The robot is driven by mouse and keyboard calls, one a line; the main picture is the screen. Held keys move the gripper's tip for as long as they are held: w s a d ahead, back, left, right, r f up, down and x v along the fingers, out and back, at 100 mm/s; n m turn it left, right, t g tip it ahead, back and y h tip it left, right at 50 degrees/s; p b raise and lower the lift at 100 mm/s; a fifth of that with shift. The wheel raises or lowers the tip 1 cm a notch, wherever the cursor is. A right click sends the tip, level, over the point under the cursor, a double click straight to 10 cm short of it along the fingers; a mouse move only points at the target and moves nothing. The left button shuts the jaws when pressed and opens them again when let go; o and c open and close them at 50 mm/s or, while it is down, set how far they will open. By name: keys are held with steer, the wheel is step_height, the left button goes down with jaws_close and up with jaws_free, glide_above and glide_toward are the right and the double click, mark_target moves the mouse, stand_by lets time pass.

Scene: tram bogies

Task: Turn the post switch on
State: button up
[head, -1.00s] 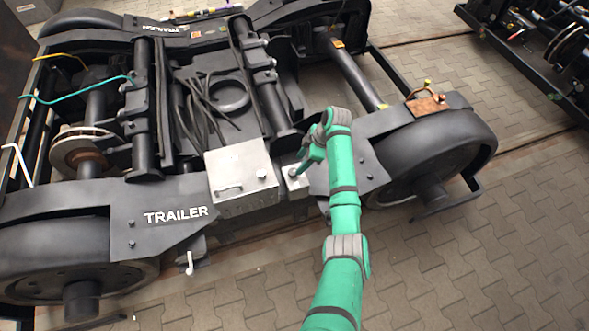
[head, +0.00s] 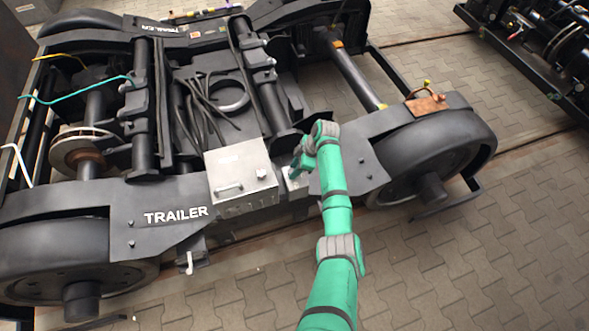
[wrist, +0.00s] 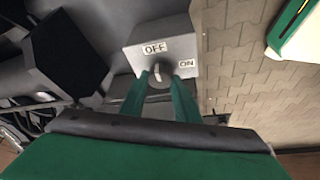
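The post switch is a grey box with an OFF label and an ON label (wrist: 186,64), seen close in the wrist view (wrist: 178,38). A pale switch lever (wrist: 157,70) shows just below the OFF label, and ON is to its right. My gripper (wrist: 160,80) has its two green fingers apart, with the lever between their tips. I cannot tell whether either finger touches it. In the head view my gripper (head: 296,170) is at the small grey switch box (head: 296,184), partly hiding it; its labels cannot be read there.
A larger grey metal box with a handle (head: 240,170) stands just left of the switch. The black trailer bogie frame (head: 165,212) and its wheel (head: 435,155) surround it. A brown block (head: 427,105) lies on the frame at right.

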steer(key=shift+s+m, duration=0.1)
steer(key=shift+m, duration=0.4)
steer(key=m+t, duration=0.1)
steer(key=m, duration=0.2)
steer(key=shift+s, duration=0.1)
steer(key=m+t, duration=0.1)
steer(key=m, duration=0.1)
steer(key=m+h, duration=0.1)
steer(key=m, duration=0.1)
steer(key=shift+s+a+t, duration=0.15)
steer(key=shift+t, duration=0.25)
steer(key=m+h, duration=0.1)
steer(key=m, duration=0.1)
steer(key=m+t, duration=0.1)
steer(key=m, duration=0.2)
steer(key=shift+a+h, duration=0.1)
steer(key=shift+h, duration=0.3)
steer(key=m+h, duration=0.2)
steer(key=m, duration=0.2)
steer(key=shift+a+m, duration=0.1)
steer(key=shift+m, duration=0.6)
steer(key=o, duration=1.1)
steer(key=shift+c, duration=0.2)
